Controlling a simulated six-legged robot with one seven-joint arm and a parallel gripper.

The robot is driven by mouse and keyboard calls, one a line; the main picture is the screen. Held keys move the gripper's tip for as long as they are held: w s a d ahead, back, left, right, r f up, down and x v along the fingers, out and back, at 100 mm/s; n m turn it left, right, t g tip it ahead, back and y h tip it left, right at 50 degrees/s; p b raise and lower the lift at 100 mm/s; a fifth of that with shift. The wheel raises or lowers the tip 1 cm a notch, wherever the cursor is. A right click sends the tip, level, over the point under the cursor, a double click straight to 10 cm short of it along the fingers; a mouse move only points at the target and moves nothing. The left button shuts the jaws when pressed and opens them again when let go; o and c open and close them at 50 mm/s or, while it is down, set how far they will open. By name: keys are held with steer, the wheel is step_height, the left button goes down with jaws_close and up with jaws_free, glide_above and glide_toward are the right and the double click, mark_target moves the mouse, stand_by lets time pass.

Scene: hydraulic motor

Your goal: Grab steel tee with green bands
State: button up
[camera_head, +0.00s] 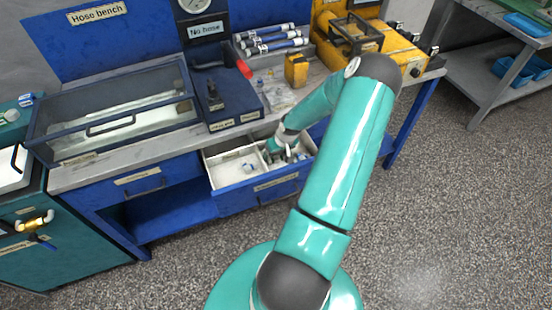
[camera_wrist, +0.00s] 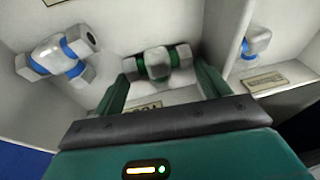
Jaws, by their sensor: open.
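The steel tee with green bands (camera_wrist: 158,63) lies in a white drawer compartment, at the upper middle of the wrist view. My gripper (camera_wrist: 160,80) is open, with one green finger on each side of the tee. Whether the fingers touch it I cannot tell. In the head view my gripper (camera_head: 280,148) reaches down into the open drawer (camera_head: 236,184), and the tee cannot be made out clearly there.
A steel tee with blue bands (camera_wrist: 55,58) lies to the left in the wrist view. Another blue-banded fitting (camera_wrist: 257,42) is beyond a divider (camera_wrist: 232,35) on the right. The bench top (camera_head: 160,140) is above the drawer, holding a lidded case (camera_head: 115,115).

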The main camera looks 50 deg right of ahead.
steer(key=c, duration=0.7)
steer(key=shift+c, duration=0.2)
steer(key=shift+r, duration=0.1)
